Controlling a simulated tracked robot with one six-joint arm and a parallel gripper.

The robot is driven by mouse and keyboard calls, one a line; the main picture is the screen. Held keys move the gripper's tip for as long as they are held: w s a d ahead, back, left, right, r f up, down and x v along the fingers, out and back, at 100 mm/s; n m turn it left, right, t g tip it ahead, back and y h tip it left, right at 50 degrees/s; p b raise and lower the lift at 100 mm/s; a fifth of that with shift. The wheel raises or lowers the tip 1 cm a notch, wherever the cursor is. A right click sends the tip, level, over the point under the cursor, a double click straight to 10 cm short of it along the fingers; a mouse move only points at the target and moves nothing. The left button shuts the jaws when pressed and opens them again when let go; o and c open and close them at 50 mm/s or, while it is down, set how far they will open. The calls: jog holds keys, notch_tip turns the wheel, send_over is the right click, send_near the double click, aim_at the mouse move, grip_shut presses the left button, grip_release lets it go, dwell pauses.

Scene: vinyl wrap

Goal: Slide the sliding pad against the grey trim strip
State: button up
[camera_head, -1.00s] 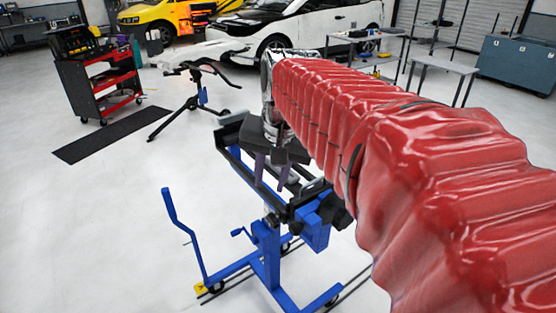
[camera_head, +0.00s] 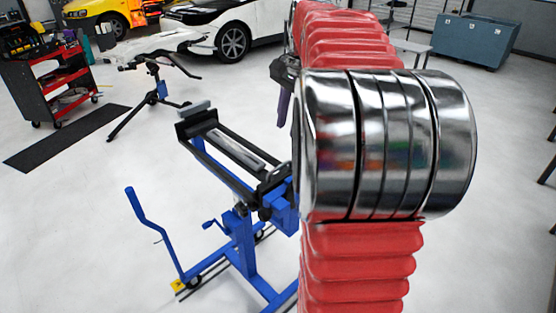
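A blue stand (camera_head: 238,235) with a black clamping frame is left of the picture's middle. A long grey strip (camera_head: 236,150) lies along its top between dark rails; it looks like the grey trim strip. My gripper (camera_head: 284,108) hangs to the right of the frame's far part and above its level. One purple finger points down; the rest is hidden behind my red-sleeved arm with its chrome joint. I cannot tell whether the gripper is open or holds anything. I cannot make out the sliding pad.
A blue crank handle (camera_head: 150,225) rises at the stand's left. A black tripod stand (camera_head: 155,92) and a red tool cart (camera_head: 60,80) are behind, left. A white car (camera_head: 240,25) and a blue cabinet (camera_head: 465,40) are at the back. The floor at left front is clear.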

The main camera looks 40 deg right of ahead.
aim_at(281, 167)
jog(key=w+f, duration=0.1)
jog(key=f, duration=0.8)
jog(key=w+f, duration=0.1)
jog(key=f, duration=0.3)
jog(key=shift+w+f, duration=0.3)
jog(key=shift+w, duration=0.05)
jog(key=shift+c, duration=0.5)
grip_shut()
